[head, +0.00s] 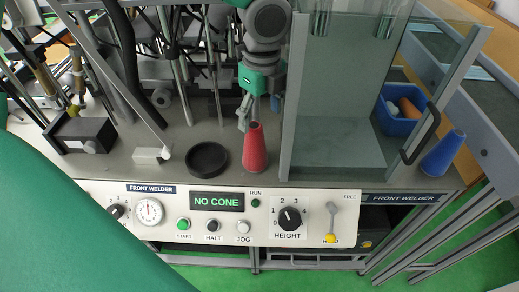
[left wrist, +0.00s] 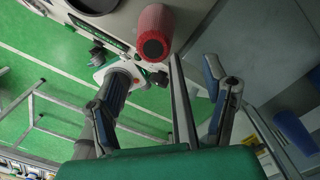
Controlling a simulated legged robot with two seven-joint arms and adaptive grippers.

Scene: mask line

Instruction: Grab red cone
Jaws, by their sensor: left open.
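The red cone (head: 254,148) stands upright on the grey worktop, to the right of a black round dish (head: 207,160). The left wrist view shows the same cone (left wrist: 156,30) at the top centre, its dark narrow end towards the camera. My left gripper (head: 258,112) is just above and behind the cone in the head view. Its two fingers (left wrist: 166,74) are spread apart in the wrist view with no object held between them, and the cone lies beyond their tips. My right gripper is not in view.
A clear-panelled enclosure (head: 335,150) stands close to the right of the cone. A blue bin (head: 399,126) and a blue cone (head: 443,153) are further right. A small white block (head: 150,155) lies left of the dish. The front panel's display (head: 217,202) reads NO CONE.

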